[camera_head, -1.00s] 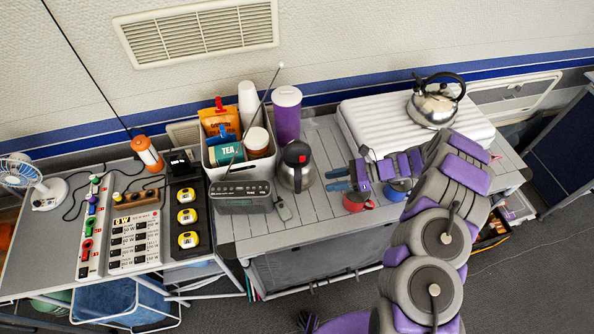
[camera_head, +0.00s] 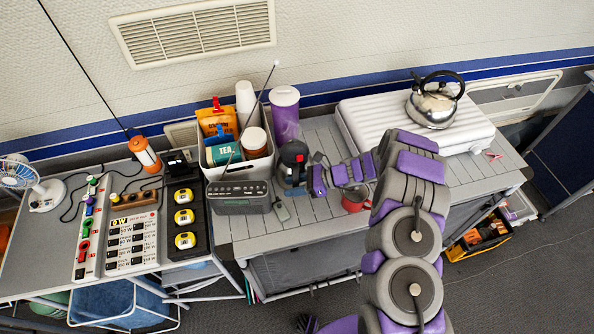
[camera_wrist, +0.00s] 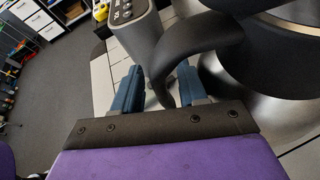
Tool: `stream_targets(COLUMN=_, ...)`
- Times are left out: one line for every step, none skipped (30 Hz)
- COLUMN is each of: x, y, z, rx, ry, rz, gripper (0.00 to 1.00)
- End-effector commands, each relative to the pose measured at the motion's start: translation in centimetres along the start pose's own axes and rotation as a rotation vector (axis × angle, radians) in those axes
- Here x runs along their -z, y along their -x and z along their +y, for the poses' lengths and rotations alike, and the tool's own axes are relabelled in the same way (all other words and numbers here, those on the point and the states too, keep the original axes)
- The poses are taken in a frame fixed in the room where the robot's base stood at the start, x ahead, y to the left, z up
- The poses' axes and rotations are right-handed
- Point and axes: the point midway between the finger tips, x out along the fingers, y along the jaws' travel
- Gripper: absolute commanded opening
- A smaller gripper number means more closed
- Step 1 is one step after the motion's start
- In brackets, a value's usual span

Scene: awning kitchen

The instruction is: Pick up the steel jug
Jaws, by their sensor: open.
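The steel jug (camera_head: 291,172) with a black lid stands on the slatted grey table, its lower front partly hidden by my gripper. In the wrist view the jug's steel body (camera_wrist: 248,98) fills the right side. Its black handle (camera_wrist: 198,48) curves down between my two blue fingers. My gripper (camera_head: 297,190) is at the jug's handle side; it also shows in the wrist view (camera_wrist: 158,80). The fingers are open, one on each side of the handle's lower end. I cannot tell whether either finger touches it.
A grey radio (camera_head: 240,199) with a long antenna stands close left of the jug. A white bin of supplies (camera_head: 238,172) and a purple tumbler (camera_head: 285,112) are behind. A red mug (camera_head: 354,199) sits right, beside my arm. A kettle (camera_head: 433,106) stands on a white case (camera_head: 375,120).

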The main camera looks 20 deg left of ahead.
Motion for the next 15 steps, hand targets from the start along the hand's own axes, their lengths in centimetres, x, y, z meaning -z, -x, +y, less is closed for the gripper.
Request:
stream_targets(x=-0.01, y=-0.34, z=0.03, rx=-0.002, ry=0.000, rz=0.001, gripper=0.42)
stream_targets(x=-0.02, y=-0.44, z=0.02, rx=-0.002, ry=0.001, rz=0.001, gripper=0.42)
stream_targets(x=-0.04, y=-0.49, z=0.01, rx=-0.002, ry=0.001, rz=0.001, gripper=0.42)
stream_targets(x=-0.05, y=-0.48, z=0.00, rx=-0.001, ry=0.001, rz=0.001, gripper=0.42)
stream_targets(x=-0.04, y=-0.44, z=0.01, rx=-0.001, ry=0.001, rz=0.001, gripper=0.42)
stream_targets(x=-0.05, y=-0.36, z=0.02, rx=-0.001, ry=0.001, rz=0.000, gripper=0.42)
stream_targets(x=-0.04, y=-0.32, z=0.02, rx=-0.001, ry=0.001, rz=0.000, gripper=0.42)
stream_targets(x=-0.04, y=-0.30, z=0.01, rx=-0.001, ry=0.001, rz=0.000, gripper=0.42)
stream_targets(x=-0.04, y=-0.26, z=0.02, rx=-0.001, ry=0.001, rz=-0.001, gripper=0.38)
stream_targets(x=-0.03, y=-0.19, z=0.04, rx=-0.001, ry=0.001, rz=-0.001, gripper=0.35)
stream_targets(x=-0.02, y=-0.12, z=0.05, rx=0.000, ry=0.001, rz=-0.002, gripper=0.32)
stream_targets(x=-0.02, y=-0.02, z=0.07, rx=0.000, ry=0.002, rz=-0.003, gripper=0.28)
stream_targets(x=-0.02, y=0.03, z=0.07, rx=0.000, ry=0.002, rz=-0.003, gripper=0.26)
stream_targets(x=-0.01, y=0.07, z=0.08, rx=0.000, ry=0.002, rz=-0.004, gripper=0.23)
stream_targets(x=-0.01, y=0.09, z=0.09, rx=0.000, ry=0.002, rz=-0.004, gripper=0.19)
